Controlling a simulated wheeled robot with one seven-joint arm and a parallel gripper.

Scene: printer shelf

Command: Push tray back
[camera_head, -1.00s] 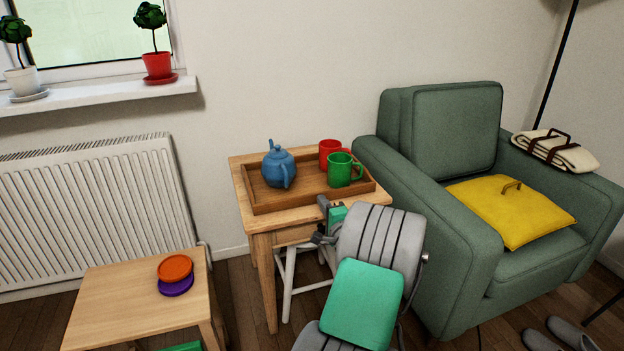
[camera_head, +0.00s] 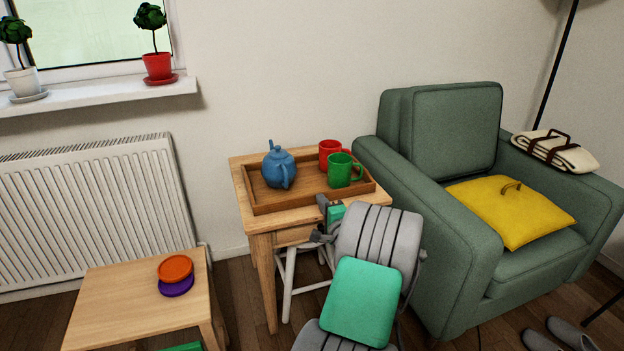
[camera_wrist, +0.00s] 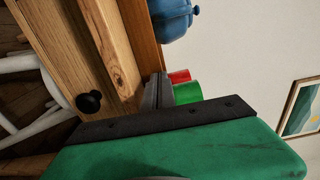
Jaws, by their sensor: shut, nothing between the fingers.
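The wooden tray (camera_head: 290,207) lies on a small wooden side table (camera_head: 262,232) against the wall. A blue teapot (camera_head: 279,168), a red mug (camera_head: 329,151) and a green mug (camera_head: 341,170) stand in it. My gripper (camera_head: 322,204) is shut and empty at the tray's front wall, right of its middle. In the wrist view the gripper (camera_wrist: 158,91) is close to the tray wall (camera_wrist: 146,38); I cannot tell whether they touch. The teapot (camera_wrist: 172,18) and parts of both mugs show beyond it. My arm hides the table's front right part.
A green armchair (camera_head: 470,255) with a yellow cushion stands close on the right. A low table (camera_head: 115,303) with orange and purple discs is at the lower left. A white stool (camera_head: 288,283) is under the side table. The wall is behind the tray.

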